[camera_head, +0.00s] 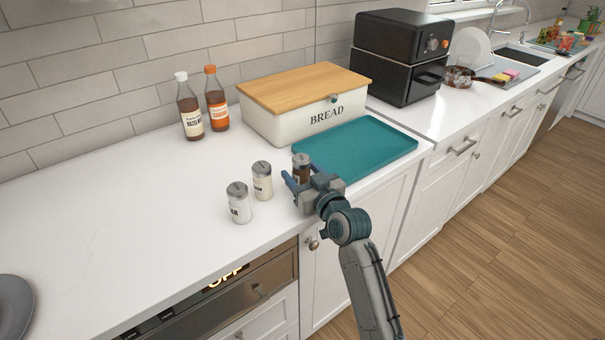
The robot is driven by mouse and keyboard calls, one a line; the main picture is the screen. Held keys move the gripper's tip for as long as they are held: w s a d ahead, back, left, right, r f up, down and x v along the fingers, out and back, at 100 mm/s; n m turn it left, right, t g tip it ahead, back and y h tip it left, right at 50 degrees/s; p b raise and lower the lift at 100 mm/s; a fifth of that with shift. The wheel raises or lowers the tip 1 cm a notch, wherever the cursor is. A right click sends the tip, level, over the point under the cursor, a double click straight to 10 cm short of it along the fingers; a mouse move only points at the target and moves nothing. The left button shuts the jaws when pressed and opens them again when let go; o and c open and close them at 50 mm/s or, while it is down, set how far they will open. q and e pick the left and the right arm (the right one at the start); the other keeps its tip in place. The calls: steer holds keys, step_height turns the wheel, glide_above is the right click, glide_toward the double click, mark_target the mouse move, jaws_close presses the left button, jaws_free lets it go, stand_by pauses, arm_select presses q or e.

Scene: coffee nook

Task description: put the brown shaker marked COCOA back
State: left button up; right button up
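A shaker with brown contents and a grey lid (301,161) is at the near left corner of the teal tray (375,140). Its lower part and any label are hidden by my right gripper (300,178). The blue fingers of that gripper lie on either side of the brown shaker. I cannot tell whether they press on it, nor whether it stands on the counter or is held just above. Two pale shakers with grey lids, one nearer (239,204) and one farther (262,182), stand upright to the left. My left gripper is out of view.
A bread box (290,118) with a wooden lid stands behind the tray. Two syrup bottles, white-capped (189,108) and orange-capped (216,100), stand by the wall. A black appliance (397,60) is farther right. The white counter (110,215) at left is largely clear.

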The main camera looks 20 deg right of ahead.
mark_target(306, 178)
steer(key=shift+r, duration=0.1)
steer(key=shift+s, duration=0.25)
steer(key=v, duration=0.4)
steer(key=shift+s+d+b, duration=0.2)
steer(key=shift+s+b, duration=0.2)
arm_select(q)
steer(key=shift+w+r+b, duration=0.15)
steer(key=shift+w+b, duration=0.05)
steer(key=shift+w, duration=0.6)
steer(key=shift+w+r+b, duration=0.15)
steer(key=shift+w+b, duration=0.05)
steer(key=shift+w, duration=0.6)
arm_select(e)
steer(key=v, duration=0.6)
steer(key=shift+s, duration=0.35)
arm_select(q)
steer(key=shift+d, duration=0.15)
